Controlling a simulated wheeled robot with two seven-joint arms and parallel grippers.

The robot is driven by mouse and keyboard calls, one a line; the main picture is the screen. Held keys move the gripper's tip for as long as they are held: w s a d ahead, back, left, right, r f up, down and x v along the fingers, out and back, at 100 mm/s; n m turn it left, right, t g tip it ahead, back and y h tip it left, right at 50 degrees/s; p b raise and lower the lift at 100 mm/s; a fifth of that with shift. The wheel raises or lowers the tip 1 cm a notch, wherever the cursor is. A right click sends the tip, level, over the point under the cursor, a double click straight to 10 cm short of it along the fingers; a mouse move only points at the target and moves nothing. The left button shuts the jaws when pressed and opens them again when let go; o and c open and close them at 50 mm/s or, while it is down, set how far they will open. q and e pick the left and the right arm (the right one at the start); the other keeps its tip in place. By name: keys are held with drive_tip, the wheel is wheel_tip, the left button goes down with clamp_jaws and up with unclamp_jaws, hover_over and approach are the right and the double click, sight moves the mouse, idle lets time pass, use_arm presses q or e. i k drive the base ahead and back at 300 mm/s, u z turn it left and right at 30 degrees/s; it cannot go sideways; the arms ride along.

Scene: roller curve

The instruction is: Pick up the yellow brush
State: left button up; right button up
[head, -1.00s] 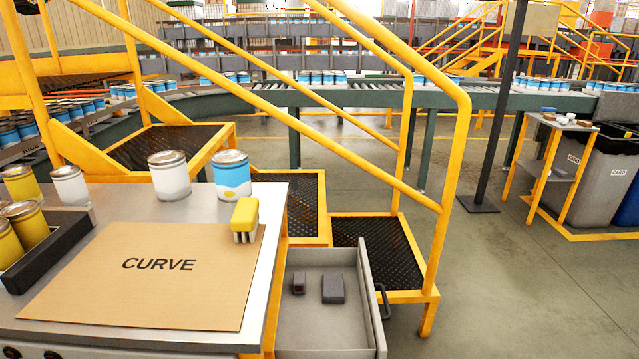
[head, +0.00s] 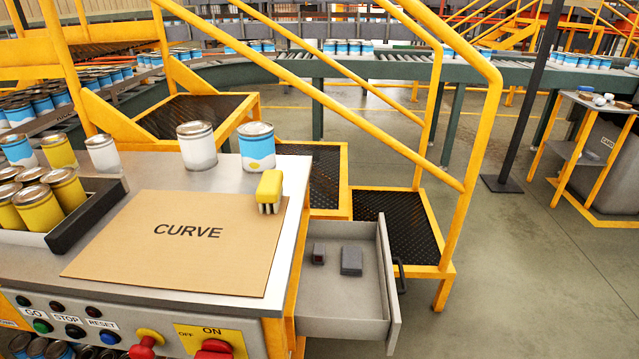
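The yellow brush (head: 269,191) has a yellow body and pale bristles pointing down. It stands at the right edge of the brown board marked CURVE (head: 180,265), on top of the metal table (head: 160,170). A white can (head: 197,147) and a blue and white can (head: 257,148) stand behind it. Neither of my grippers is in the head view.
An open drawer (head: 388,280) with two small dark objects juts out at the table's right. Yellow stair railings (head: 470,190) rise behind. A tray of yellow cans (head: 60,195) stands at left. Control buttons (head: 72,331) line the table front.

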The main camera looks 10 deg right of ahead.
sight(270, 189)
drive_tip(key=u, duration=2.05)
drive_tip(key=k, duration=1.15)
drive_tip(key=z, duration=2.1)
drive_tip(key=i, duration=0.5)
